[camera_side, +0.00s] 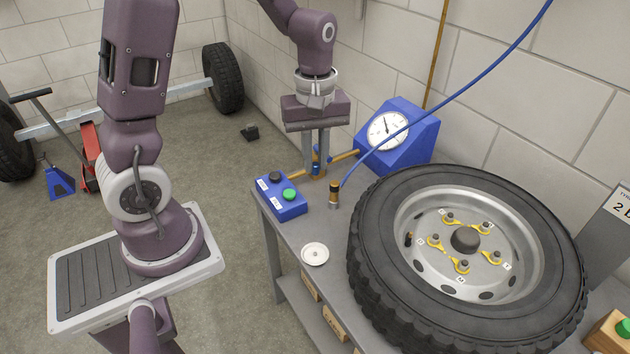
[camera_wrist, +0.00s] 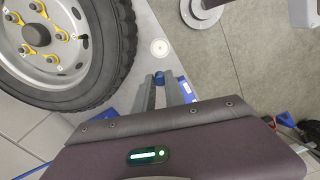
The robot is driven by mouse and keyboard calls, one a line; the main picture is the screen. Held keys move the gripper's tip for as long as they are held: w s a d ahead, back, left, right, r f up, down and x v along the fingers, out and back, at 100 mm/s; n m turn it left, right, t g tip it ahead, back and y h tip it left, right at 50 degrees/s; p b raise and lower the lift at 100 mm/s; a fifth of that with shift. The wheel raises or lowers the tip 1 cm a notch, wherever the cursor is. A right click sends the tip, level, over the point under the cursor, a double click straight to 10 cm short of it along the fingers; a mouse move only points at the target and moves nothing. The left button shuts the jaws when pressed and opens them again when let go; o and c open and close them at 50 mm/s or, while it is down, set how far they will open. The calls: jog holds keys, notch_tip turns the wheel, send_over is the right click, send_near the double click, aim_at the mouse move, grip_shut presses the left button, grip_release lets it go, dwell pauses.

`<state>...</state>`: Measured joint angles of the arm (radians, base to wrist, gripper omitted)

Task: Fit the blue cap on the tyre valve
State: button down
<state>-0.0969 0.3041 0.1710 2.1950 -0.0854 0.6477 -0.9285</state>
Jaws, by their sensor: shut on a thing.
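My gripper (camera_side: 316,170) is above the back of the bench and points down. It is shut on the small blue cap (camera_wrist: 160,77), which shows between the fingertips in the wrist view. In the side view the cap is small and hard to tell from the blue and brass fittings behind it. The tyre valve (camera_side: 408,239) is a short dark stem on the left inner side of the grey wheel rim; it also shows in the wrist view (camera_wrist: 84,41). The valve is well apart from my gripper. The tyre (camera_side: 372,285) lies flat on the bench.
A round white dish (camera_side: 315,254) lies empty on the bench, left of the tyre. A blue button box (camera_side: 281,198), a hose end (camera_side: 334,196) and a blue gauge housing (camera_side: 408,145) stand near my gripper. A blue hose (camera_side: 450,92) arches above the tyre.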

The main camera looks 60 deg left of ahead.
jog(key=w+d+m, duration=0.3)
jog(key=w+d, duration=0.3)
jog(key=w, duration=0.3)
jog(key=m, duration=0.3)
send_over(411, 233)
notch_tip(411, 233, down, 5)
jog(key=shift+f, duration=2.75)
jog(key=shift+f, duration=0.1)
jog(key=shift+f, duration=1.5)
